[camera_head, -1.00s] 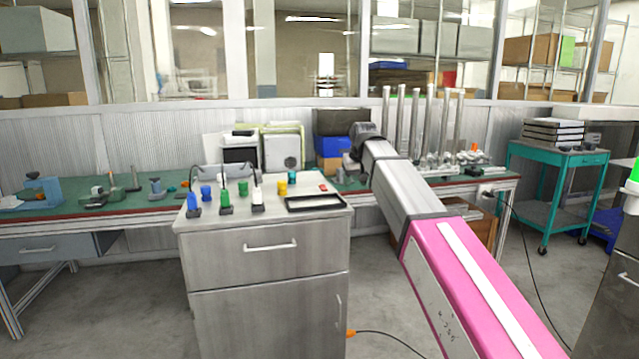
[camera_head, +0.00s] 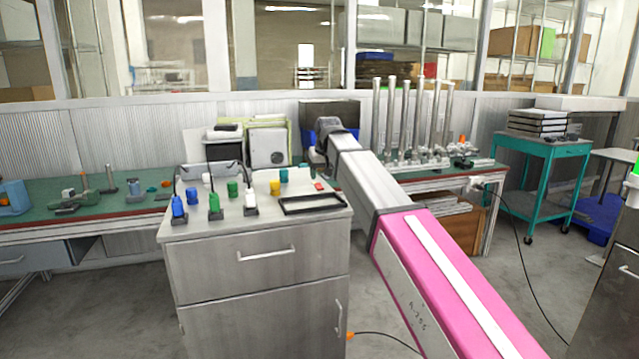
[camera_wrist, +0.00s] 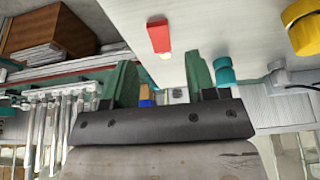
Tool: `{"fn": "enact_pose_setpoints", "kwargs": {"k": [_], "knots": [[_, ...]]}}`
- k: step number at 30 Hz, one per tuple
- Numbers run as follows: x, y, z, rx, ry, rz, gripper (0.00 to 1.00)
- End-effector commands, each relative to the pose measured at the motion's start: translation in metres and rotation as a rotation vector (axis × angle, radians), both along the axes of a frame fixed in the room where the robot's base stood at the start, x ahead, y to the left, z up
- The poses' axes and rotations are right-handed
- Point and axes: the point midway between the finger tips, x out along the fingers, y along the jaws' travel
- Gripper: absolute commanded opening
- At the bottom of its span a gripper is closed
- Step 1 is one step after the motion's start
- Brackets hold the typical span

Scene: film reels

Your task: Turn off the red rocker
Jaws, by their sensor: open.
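The red rocker (camera_head: 320,186) is a small red block on the top of the grey metal cabinet, near its back right edge. In the wrist view the red rocker (camera_wrist: 159,37) shows as a red bar with a pale end, just beyond the fingertips and roughly between them. My gripper (camera_wrist: 160,62) is open, with its two green fingers apart and nothing between them. It does not touch the rocker as far as I can see. In the head view my arm reaches to behind the cabinet's right side, and the fingers cannot be made out there.
The cabinet top (camera_head: 236,212) also bears a black tray frame (camera_head: 312,210), blue, green and white plugs at the left, and yellow (camera_head: 274,188) and teal (camera_head: 283,174) knobs. A teal knob (camera_wrist: 224,72) is close to my right finger. A green workbench (camera_head: 90,211) stands behind.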

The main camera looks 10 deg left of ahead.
Motion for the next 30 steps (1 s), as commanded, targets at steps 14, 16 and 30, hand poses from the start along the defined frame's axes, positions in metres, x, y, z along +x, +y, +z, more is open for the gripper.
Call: {"fn": "enact_pose_setpoints", "kwargs": {"k": [14, 16, 30], "knots": [[0.014, 0.009, -0.04, 0.0, 0.0, 0.0, 0.51], [0.014, 0.009, -0.041, 0.001, -0.001, 0.0, 0.51], [0.015, 0.009, -0.04, -0.002, 0.003, 0.0, 0.02]]}}
